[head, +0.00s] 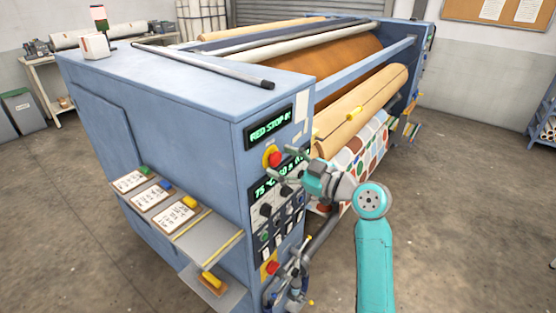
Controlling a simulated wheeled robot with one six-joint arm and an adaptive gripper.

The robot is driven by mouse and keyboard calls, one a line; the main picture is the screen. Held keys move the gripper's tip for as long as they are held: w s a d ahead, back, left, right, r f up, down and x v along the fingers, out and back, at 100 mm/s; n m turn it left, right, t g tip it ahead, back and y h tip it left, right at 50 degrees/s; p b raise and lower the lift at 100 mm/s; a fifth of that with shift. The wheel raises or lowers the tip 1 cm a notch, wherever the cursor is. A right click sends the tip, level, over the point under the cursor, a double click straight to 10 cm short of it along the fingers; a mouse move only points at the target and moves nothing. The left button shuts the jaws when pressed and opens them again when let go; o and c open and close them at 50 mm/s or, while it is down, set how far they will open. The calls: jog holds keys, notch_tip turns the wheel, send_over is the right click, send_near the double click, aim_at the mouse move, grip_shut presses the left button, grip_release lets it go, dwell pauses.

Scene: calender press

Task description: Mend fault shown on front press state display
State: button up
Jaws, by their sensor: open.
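The front press state display (270,130) shows green text, "RED STOP-B…", cut off at its right end. Below it a red mushroom button (274,159) sits on a yellow base at the panel's upper left. A second display (268,189) reads about "75 °C 60", its right part hidden behind my gripper. The control panel (281,227) holds dark knobs and several small switches. A lower red button (272,267) sits on a yellow plate near the bottom. My gripper (289,165) is open and empty, in front of the panel, right of the upper red button. Contact cannot be told.
The blue press (180,120) fills the middle, with a tan roll (370,103) and patterned fabric (362,150) behind my arm. Cards (152,196) lie on a side shelf. A yellow-handled tool (212,280) lies on a lower shelf. Floor at right is clear.

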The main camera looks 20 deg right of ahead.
jog(key=shift+x, duration=0.9)
grip_shut()
jog(key=shift+v, duration=0.9)
grip_release()
